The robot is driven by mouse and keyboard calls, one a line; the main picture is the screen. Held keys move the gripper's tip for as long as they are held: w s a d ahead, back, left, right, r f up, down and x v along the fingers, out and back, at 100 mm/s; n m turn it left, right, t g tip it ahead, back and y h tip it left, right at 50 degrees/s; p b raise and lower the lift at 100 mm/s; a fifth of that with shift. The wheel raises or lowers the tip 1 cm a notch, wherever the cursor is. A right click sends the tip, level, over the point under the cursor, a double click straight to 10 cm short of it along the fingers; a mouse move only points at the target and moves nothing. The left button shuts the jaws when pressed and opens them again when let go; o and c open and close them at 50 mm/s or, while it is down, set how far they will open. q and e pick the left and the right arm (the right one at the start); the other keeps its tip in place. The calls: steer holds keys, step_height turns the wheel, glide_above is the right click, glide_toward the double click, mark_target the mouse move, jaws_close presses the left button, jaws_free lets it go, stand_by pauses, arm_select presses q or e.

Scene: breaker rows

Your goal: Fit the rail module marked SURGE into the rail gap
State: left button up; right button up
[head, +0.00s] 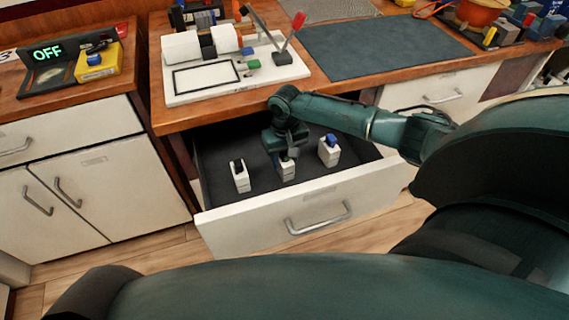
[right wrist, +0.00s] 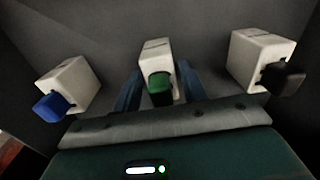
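Three white modules stand apart in the open drawer: one with a black knob (head: 240,176), one with a green knob (right wrist: 158,65), and one with a blue knob (head: 329,150). Any SURGE marking is too small to read. My right gripper (head: 286,156) points down at the middle, green-knobbed module, which also shows in the head view (head: 287,172). In the right wrist view its fingers (right wrist: 160,85) are on both sides of that module; whether they press on it is unclear. White rail blocks (head: 182,48) sit on the white board, with a dark part between them. My left gripper is not in view.
The drawer (head: 300,214) stands open below the wooden counter (head: 160,118). The board (head: 180,98) also carries a red-handled lever (head: 292,32). A dark mat (head: 385,48) lies clear to its right. An OFF display (head: 47,53) and yellow box (head: 98,62) stand left.

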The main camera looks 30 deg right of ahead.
steer(key=c, duration=0.8)
